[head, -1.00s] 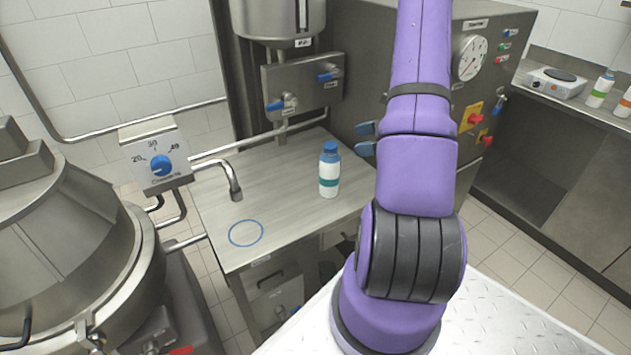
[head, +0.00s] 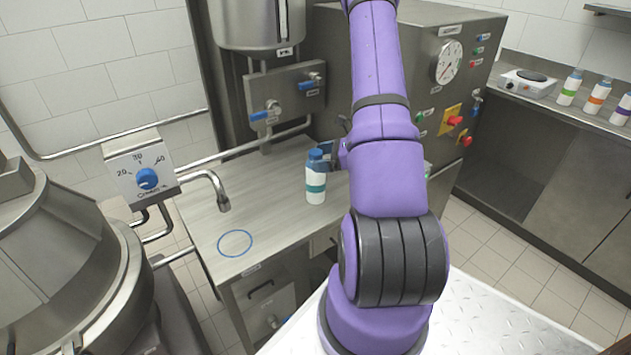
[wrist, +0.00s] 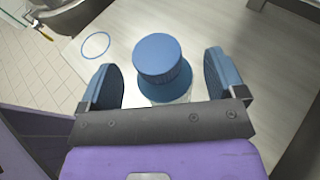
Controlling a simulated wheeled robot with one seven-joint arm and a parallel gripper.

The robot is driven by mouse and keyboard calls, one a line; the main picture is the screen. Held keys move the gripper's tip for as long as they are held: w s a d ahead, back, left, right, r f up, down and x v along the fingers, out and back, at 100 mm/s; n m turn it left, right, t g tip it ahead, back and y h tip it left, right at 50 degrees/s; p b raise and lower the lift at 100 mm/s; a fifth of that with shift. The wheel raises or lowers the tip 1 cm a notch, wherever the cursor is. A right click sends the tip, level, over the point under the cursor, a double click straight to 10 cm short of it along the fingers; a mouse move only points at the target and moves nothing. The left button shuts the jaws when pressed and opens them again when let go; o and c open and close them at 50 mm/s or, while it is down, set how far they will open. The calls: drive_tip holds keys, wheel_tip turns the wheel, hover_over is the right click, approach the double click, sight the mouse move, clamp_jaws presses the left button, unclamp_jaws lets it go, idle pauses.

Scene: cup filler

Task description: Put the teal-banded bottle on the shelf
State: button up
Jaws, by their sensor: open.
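The teal-banded bottle (head: 316,186) is white with a blue cap and stands upright on the steel table (head: 265,180). In the wrist view its blue cap (wrist: 157,58) lies between the two blue fingers of my gripper (wrist: 164,85). The fingers are open, with a gap on each side of the cap. In the head view my gripper (head: 330,152) is beside the bottle's top, mostly hidden behind my purple arm. I cannot make out which surface is the shelf.
A blue ring (head: 235,243) is marked on the table left of the bottle, below a spout (head: 219,190). A dial box (head: 143,172) and large kettle (head: 75,260) stand left. Bottles with green (head: 569,88), orange (head: 597,95) and purple (head: 622,108) bands stand on the right-hand counter.

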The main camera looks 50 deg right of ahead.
drive_tip(key=shift+x, duration=0.95)
clamp_jaws()
